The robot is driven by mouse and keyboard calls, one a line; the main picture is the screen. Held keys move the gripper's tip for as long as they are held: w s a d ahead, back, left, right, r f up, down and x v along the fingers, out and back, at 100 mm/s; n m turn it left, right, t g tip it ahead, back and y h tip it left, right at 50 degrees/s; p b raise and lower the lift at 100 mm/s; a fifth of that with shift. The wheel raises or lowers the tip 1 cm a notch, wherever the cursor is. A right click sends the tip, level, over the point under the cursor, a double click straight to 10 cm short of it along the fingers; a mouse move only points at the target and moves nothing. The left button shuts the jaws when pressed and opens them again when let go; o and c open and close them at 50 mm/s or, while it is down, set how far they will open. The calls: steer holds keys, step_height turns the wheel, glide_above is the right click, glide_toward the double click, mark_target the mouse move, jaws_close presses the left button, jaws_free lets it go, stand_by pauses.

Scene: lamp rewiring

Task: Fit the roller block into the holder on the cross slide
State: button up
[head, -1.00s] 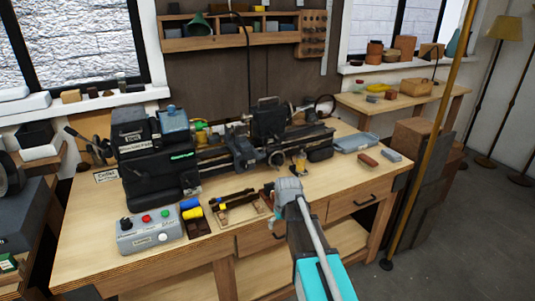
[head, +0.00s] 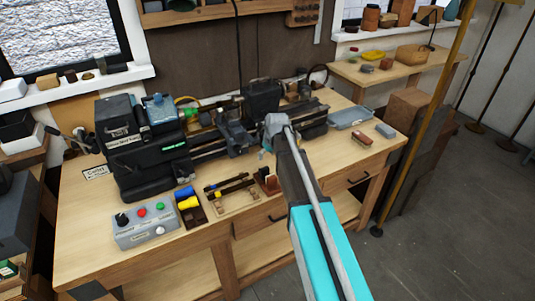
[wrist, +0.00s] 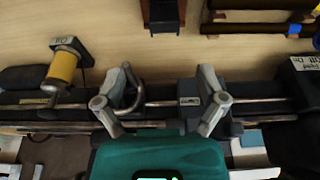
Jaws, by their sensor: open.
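My gripper (head: 275,130) hangs over the front of the lathe, right of the cross slide (head: 235,138). In the wrist view my gripper (wrist: 164,118) has its two grey fingers wide apart with nothing held; the lathe's rods and a curved handle show between and beyond them. The holder on the cross slide is not clear in either view. A small reddish-brown block (head: 268,183) stands on the bench in front of the lathe, and a dark-brown slotted piece (wrist: 163,14) shows at the wrist view's top edge. I cannot tell whether either is the roller block.
A yellow cylinder (wrist: 62,66) stands beside the lathe in the wrist view. A control box (head: 146,228), a dark tray with blue and yellow pieces (head: 192,213) and a wooden rack (head: 236,200) line the bench front. A grey-blue tray (head: 350,117) lies right.

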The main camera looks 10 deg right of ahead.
mark_target(265, 168)
steer(key=shift+a+f, duration=0.15)
steer(key=shift+a, duration=0.05)
steer(key=b+x, duration=0.8)
steer(key=shift+w+a+f+b, duration=0.1)
steer(key=shift+w+f+b, duration=0.05)
steer(key=shift+f+b, duration=0.2)
stand_by(0.3)
steer(key=c, duration=1.1)
steer(key=shift+r, duration=0.2)
steer(key=shift+r+p, duration=3.3)
steer(key=shift+p, duration=0.25)
